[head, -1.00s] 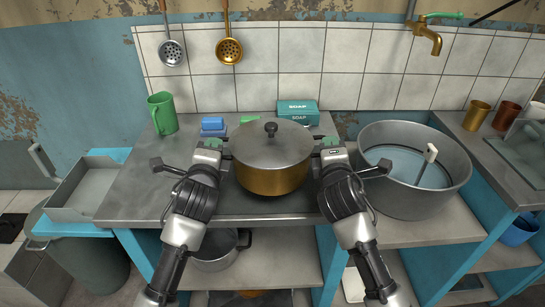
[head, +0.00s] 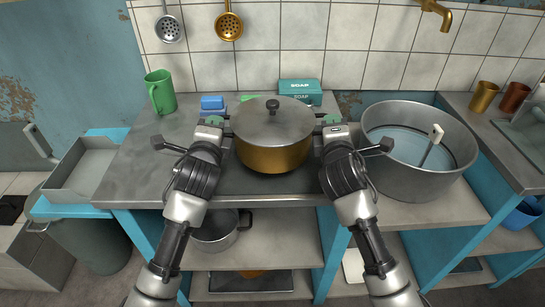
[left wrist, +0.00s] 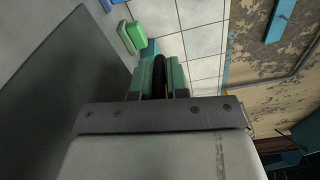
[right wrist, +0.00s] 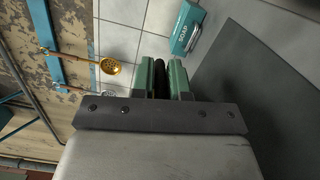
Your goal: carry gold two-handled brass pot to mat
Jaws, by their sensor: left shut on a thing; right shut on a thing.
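The gold two-handled brass pot (head: 272,157) has a grey lid with a dark knob and sits upright between my two grippers over the dark mat-like area (head: 270,186) of the counter. My left gripper (head: 217,122) is shut on the pot's left handle; its green fingers close on a dark bar in the left wrist view (left wrist: 161,75). My right gripper (head: 328,121) is shut on the right handle, also dark between green fingers in the right wrist view (right wrist: 161,77). I cannot tell whether the pot's base touches the surface.
A large grey basin (head: 440,178) stands close on the right. A green mug (head: 161,92), blue and green sponges (head: 212,103) and a teal soap box (head: 300,91) stand behind. A grey tray (head: 86,172) is at left. The left counter is clear.

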